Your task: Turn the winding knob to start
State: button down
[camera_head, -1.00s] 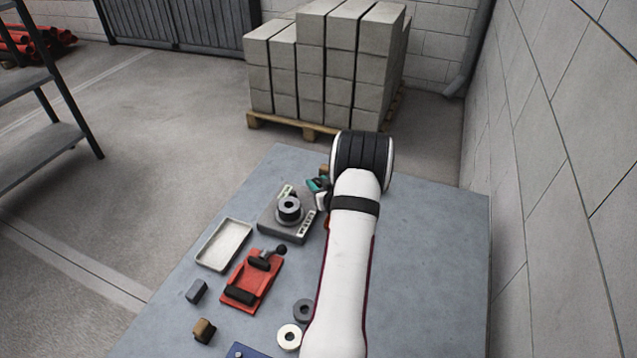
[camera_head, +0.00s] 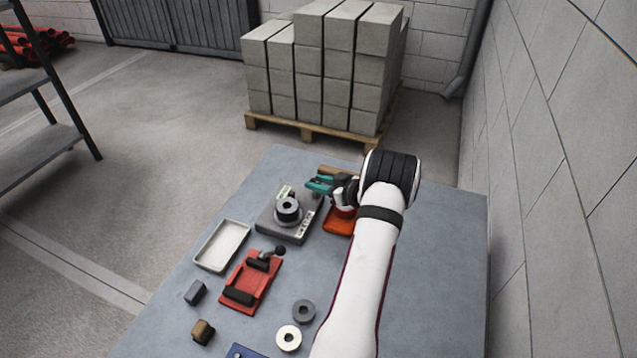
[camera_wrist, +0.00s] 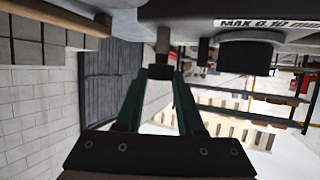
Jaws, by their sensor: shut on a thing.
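A grey flat instrument (camera_head: 267,224) with a dark ringed cylinder (camera_head: 288,206) on top sits on the grey table. My gripper (camera_head: 313,185) has teal fingers and is at the instrument's far right corner. In the wrist view the instrument's grey body (camera_wrist: 190,12) fills the top, with a label starting "MAX 0.10". A short metal shaft with a dark knob (camera_wrist: 160,72) sticks out from it. My gripper (camera_wrist: 160,80) is shut on this knob, one finger on each side. The head view is too small to show the knob between the fingertips.
An orange-red tray (camera_head: 338,226) lies beside the instrument, close under my wrist. A white tray (camera_head: 222,246), a red fixture with black parts (camera_head: 251,282), two rings (camera_head: 289,338) and small blocks (camera_head: 195,292) lie to the left and front. The table's right side is clear.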

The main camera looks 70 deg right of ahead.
jog(key=c, duration=0.5)
grip_release()
jog(key=v, duration=1.6)
jog(key=shift+f, duration=0.1)
